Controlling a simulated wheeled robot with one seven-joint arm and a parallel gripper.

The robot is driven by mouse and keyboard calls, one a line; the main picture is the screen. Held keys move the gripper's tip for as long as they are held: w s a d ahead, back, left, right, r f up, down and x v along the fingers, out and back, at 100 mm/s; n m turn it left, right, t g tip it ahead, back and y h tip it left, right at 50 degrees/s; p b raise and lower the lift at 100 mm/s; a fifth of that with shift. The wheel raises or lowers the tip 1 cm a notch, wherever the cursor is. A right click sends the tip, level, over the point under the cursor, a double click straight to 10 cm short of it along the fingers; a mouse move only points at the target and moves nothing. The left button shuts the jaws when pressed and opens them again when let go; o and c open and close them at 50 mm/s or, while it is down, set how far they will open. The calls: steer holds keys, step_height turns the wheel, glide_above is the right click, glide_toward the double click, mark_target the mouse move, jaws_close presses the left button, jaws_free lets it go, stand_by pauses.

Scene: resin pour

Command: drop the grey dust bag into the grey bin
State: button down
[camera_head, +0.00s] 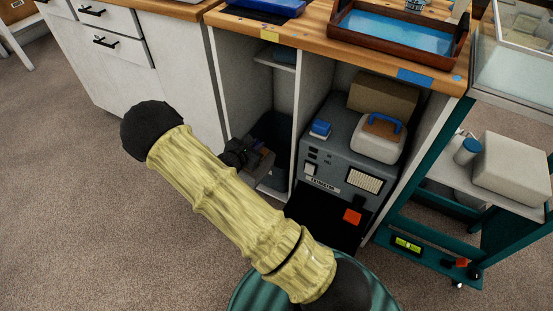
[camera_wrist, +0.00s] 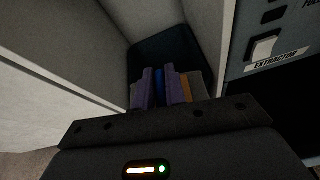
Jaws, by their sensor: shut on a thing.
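My gripper (camera_head: 240,155) is at the mouth of the narrow open compartment left of the extractor. In the wrist view the gripper (camera_wrist: 162,88) is shut, with purple finger-like strips in front of a small grey shape. I take this shape to be the grey dust bag (camera_wrist: 198,88), with blue and orange parts showing; it also shows dimly in the head view (camera_head: 262,166). The dark grey bin (camera_wrist: 160,50) stands in the compartment just beyond the gripper, also in the head view (camera_head: 282,128). Its inside is in shadow, and its lower part is partly hidden.
The grey extractor (camera_head: 341,165) stands right of the compartment divider (camera_head: 312,105), with a pale case (camera_head: 378,140) on top. White drawers (camera_head: 115,50) are at left. A teal cart (camera_head: 420,190) is at right. Open carpet (camera_head: 60,180) lies at the left.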

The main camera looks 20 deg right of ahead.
steer(key=w+d+f+b, duration=0.1)
steer(key=w+d+b, duration=0.7)
steer(key=w+d, duration=0.6)
steer(key=d, duration=0.4)
steer(key=shift+w+d+f+n+t+y, duration=0.15)
steer(key=shift+w+f+n+t+y, duration=0.15)
steer(key=shift+f+n+t, duration=0.1)
step_height(320, 180, down, 6)
steer(key=b, duration=0.4)
steer(key=shift+s, duration=0.1)
